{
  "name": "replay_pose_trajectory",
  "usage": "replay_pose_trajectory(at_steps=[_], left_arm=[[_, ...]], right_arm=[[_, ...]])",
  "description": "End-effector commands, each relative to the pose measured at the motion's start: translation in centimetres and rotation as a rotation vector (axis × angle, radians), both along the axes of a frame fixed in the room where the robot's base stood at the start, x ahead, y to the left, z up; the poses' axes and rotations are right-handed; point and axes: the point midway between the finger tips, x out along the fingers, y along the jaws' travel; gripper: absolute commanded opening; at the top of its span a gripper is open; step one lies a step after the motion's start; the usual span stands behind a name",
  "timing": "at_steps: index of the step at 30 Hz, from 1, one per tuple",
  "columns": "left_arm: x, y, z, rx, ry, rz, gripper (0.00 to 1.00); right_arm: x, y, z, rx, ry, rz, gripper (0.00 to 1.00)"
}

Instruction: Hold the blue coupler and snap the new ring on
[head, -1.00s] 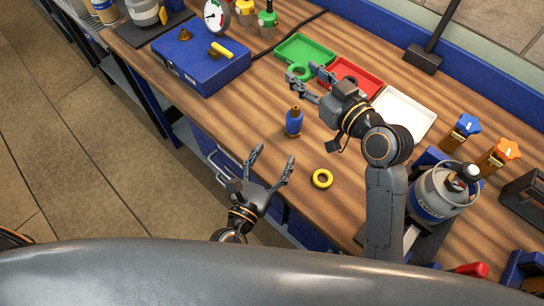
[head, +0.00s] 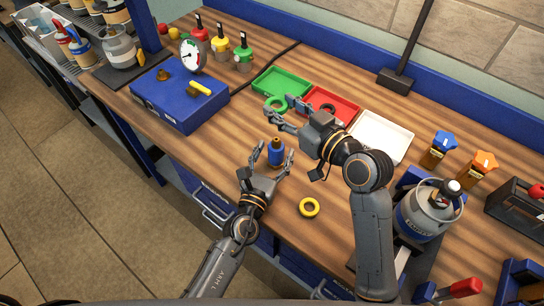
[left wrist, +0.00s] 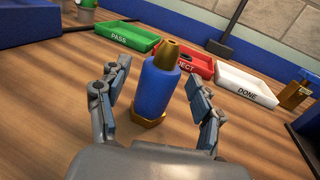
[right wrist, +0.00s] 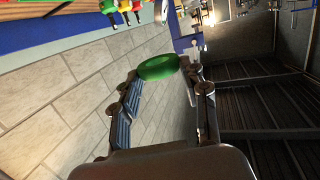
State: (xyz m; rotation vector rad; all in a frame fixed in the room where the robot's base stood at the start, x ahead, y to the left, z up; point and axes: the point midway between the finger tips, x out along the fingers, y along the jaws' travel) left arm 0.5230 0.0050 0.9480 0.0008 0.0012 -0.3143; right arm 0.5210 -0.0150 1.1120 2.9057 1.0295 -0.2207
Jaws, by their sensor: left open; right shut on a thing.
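The blue coupler (head: 276,152) stands upright on the wooden bench, with a brass tip and brass base. In the left wrist view the coupler (left wrist: 157,88) rises between the fingers of my left gripper (head: 266,162), which is open around it, with gaps visible on both sides. My right gripper (head: 282,112) is shut on a green ring (head: 275,104) and holds it above the bench near the green tray. The green ring (right wrist: 158,67) shows at the fingertips in the right wrist view.
Green PASS tray (head: 284,80), red tray (head: 340,108) holding a dark ring, and white DONE tray (head: 382,138) line the back. A blue case (head: 180,112) stands left. A grey gas canister (head: 428,212) stands right.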

Motion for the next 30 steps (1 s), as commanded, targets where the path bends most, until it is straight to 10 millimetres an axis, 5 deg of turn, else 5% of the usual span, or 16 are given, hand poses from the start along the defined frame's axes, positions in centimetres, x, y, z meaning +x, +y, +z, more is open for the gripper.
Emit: replay_pose_trajectory(at_steps=[4,14,18,30], left_arm=[[0.0,0.0,0.0,0.0,0.0,0.0,0.64],[0.0,0.0,0.0,-0.001,-0.001,0.0,0.0],[0.0,0.0,0.0,-0.001,-0.001,0.0,0.0],[0.0,0.0,0.0,-0.001,-0.001,0.0,0.0]], right_arm=[[0.0,0.0,0.0,0.0,0.0,0.0,0.31],[0.0,0.0,0.0,0.0,0.0,0.0,0.31],[0.1,0.1,-0.8,-0.003,0.002,0.001,0.31],[-0.1,-0.1,-8.1,0.005,0.001,-0.011,0.31]])
